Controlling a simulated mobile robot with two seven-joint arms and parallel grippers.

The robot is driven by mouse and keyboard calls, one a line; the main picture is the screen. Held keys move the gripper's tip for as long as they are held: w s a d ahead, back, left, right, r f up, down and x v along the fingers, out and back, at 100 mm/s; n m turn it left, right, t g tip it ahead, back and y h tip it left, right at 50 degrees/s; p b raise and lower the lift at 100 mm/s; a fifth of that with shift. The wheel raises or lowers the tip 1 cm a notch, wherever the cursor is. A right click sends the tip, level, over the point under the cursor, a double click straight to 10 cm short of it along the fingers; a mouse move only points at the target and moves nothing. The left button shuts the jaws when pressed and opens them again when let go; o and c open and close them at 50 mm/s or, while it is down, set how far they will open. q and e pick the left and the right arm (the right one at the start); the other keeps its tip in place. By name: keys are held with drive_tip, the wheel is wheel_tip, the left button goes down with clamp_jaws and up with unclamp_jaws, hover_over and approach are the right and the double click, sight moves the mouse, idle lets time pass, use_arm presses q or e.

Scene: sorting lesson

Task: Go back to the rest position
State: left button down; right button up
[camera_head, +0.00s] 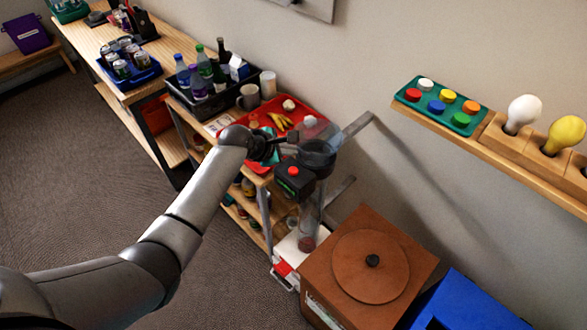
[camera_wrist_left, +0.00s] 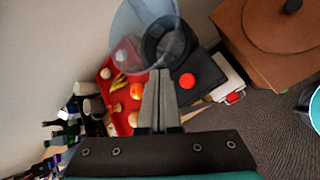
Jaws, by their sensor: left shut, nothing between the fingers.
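My left arm reaches in from the left in the head view. Its gripper (camera_head: 284,141) is beside the clear-topped dispenser (camera_head: 317,155), which has a dark collar and a black box with a red button (camera_head: 293,170). In the left wrist view, the fingers (camera_wrist_left: 160,76) are together with nothing between them. They point toward the dispenser's dark collar (camera_wrist_left: 166,42), and the red button (camera_wrist_left: 187,81) is just right of them. I cannot tell whether the fingertips touch the dispenser. My right gripper is not in view.
A red tray (camera_head: 318,121) with food lies behind the gripper on a wooden shelf unit. A brown box with a round lid (camera_head: 372,262) and a blue bin (camera_head: 470,305) stand at lower right. A wall shelf (camera_head: 490,150) holds colored pegs and bulbs. Carpet at left is clear.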

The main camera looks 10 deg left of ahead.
use_arm(q)
drive_tip(key=s+a+r+m+g+y, duration=0.1)
drive_tip(key=s+a+m+g+y, duration=0.1)
drive_tip(key=s+m, duration=1.25)
drive_tip(key=s+a+r+m+g+y, duration=0.1)
drive_tip(key=s+a+m+g+y, duration=0.15)
drive_tip(key=s+m, duration=1.15)
drive_tip(key=s+f+n+g+b, duration=0.15)
drive_tip(key=s+f+b, duration=0.3)
drive_tip(key=f, duration=1.25)
drive_tip(key=s+f+n+b, duration=0.3)
drive_tip(key=f+b, duration=0.3)
drive_tip(key=f, duration=1)
drive_tip(key=s+a+f+b, duration=0.1)
drive_tip(key=s+f+b, duration=0.3)
drive_tip(key=s+f, duration=0.3)
drive_tip(key=s+a+f+g+b, duration=0.1)
drive_tip(key=s+f+b, duration=0.3)
drive_tip(key=s+f, duration=0.4)
wheel_tip(320, 180, down, 7)
drive_tip(key=shift+s+f+b, duration=0.1)
drive_tip(key=shift+s+b, duration=0.1)
drive_tip(key=shift+b, duration=0.15)
